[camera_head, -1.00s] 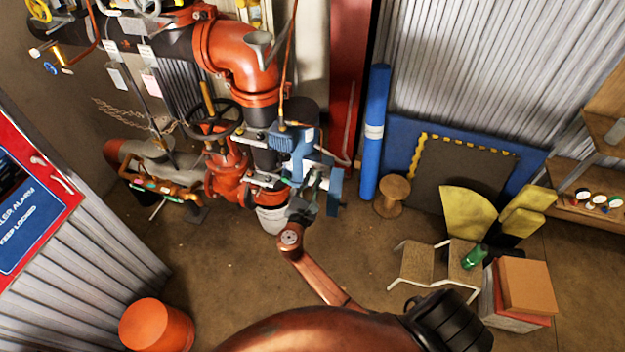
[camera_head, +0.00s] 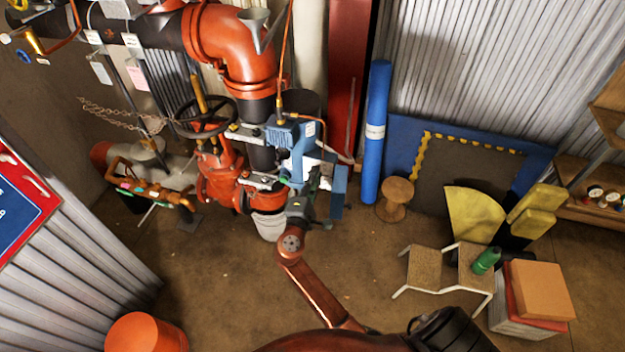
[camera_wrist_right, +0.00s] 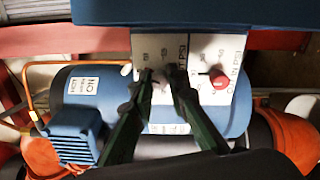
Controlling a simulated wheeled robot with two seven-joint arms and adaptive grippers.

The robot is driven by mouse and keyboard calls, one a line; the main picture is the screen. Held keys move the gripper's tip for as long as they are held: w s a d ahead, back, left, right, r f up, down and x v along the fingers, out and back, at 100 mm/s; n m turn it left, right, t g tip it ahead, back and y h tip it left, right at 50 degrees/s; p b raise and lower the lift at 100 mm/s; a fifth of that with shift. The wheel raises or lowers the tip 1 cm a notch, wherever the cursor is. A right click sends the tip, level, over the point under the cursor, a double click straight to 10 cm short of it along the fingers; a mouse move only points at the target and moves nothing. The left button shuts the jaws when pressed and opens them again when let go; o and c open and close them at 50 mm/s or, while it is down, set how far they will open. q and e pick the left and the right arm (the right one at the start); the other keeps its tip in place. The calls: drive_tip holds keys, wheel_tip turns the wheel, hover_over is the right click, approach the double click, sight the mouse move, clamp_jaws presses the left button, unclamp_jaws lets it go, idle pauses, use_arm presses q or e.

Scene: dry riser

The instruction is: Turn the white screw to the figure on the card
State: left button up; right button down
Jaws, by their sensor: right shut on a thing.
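My right gripper (camera_head: 305,196) is at the front of the blue unit (camera_head: 290,136) on the red pipework. In the wrist view its two dark fingers (camera_wrist_right: 162,73) are close together over a white scale plate (camera_wrist_right: 205,52) with printed figures and "PSI". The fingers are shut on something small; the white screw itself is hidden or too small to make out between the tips. A red knob (camera_wrist_right: 218,80) sits on the plate, right of the fingers. White tags (camera_head: 102,72) and a pink tag (camera_head: 129,60) hang at upper left; their writing is unreadable. My left gripper is not in view.
A black handwheel (camera_head: 205,118) and chain are left of the blue unit. A blue roll (camera_head: 375,130) stands to the right. A stool (camera_head: 396,198), a step (camera_head: 425,268) and boxes (camera_head: 540,290) are at right. Floor around my right arm is open.

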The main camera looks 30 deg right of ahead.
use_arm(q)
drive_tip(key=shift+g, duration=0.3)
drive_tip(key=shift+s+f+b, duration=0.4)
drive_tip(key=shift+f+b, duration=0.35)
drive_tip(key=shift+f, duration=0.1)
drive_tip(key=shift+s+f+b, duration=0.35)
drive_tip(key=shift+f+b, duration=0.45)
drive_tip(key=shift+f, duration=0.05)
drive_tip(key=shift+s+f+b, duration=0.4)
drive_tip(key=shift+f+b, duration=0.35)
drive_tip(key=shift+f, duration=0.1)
use_arm(e)
drive_tip(key=shift+f+m, duration=0.2)
drive_tip(key=shift+m, duration=2.8)
drive_tip(key=c, duration=1.9)
unclamp_jaws()
drive_tip(key=shift+r, duration=0.1)
drive_tip(key=shift+r, duration=0.1)
